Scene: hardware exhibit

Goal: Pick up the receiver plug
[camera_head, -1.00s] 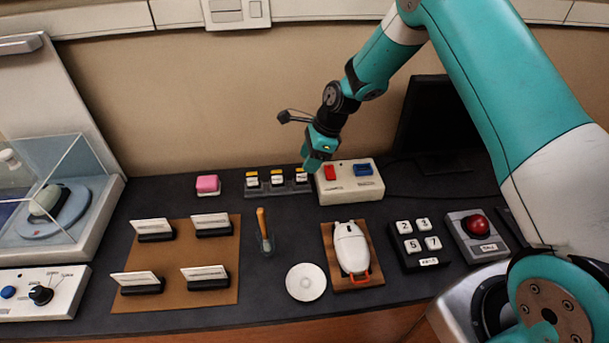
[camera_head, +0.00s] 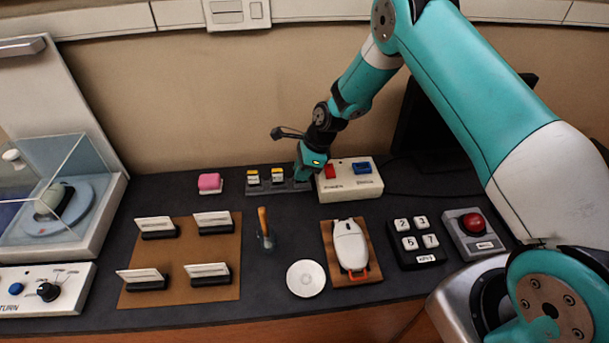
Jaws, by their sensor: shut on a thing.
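A dark rack (camera_head: 263,188) stands at the back of the counter with small white plugs with yellow tops in a row. Two plugs show, a left one (camera_head: 253,177) and a middle one (camera_head: 278,176). My gripper (camera_head: 303,177) points down over the rack's right end, where a third plug stood. It is shut on a plug that its own body hides. I cannot tell from the labels which one is the receiver plug.
A cream box (camera_head: 349,184) with a red and a blue switch stands close to the right of my gripper. A pink block (camera_head: 210,182) sits left of the rack. In front are a wooden-handled tool (camera_head: 263,222), a white dish (camera_head: 306,279) and a white device (camera_head: 350,244).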

